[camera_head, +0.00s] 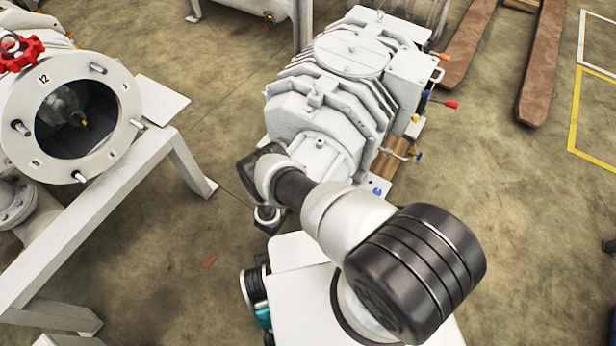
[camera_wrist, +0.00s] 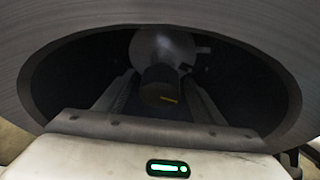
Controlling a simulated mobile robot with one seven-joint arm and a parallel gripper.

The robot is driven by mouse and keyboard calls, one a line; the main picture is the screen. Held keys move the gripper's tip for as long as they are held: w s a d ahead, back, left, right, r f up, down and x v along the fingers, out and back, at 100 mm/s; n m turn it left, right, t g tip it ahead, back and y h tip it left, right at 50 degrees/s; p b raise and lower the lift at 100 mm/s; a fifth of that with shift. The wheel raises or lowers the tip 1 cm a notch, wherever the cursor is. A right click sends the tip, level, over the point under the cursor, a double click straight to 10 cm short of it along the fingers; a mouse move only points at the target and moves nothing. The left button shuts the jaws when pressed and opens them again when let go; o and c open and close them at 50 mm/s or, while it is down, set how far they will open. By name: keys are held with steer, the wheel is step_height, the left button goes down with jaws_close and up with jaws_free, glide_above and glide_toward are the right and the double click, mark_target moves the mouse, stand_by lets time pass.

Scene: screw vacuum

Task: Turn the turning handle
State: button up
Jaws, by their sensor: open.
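In the head view my arm extends toward the near end of a white ribbed machine (camera_head: 335,85).
At left in the head view, a white flange marked 12 (camera_head: 125,105) opens on a dark bore, with a red handwheel (camera_head: 22,52) above. It stands by a white frame (camera_head: 95,235). Coloured levers (camera_head: 440,103) stick out at the machine's right.

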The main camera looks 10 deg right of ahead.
steer(key=c, duration=1.1)
steer(key=shift+m, duration=0.4)
steer(key=o, duration=1.1)
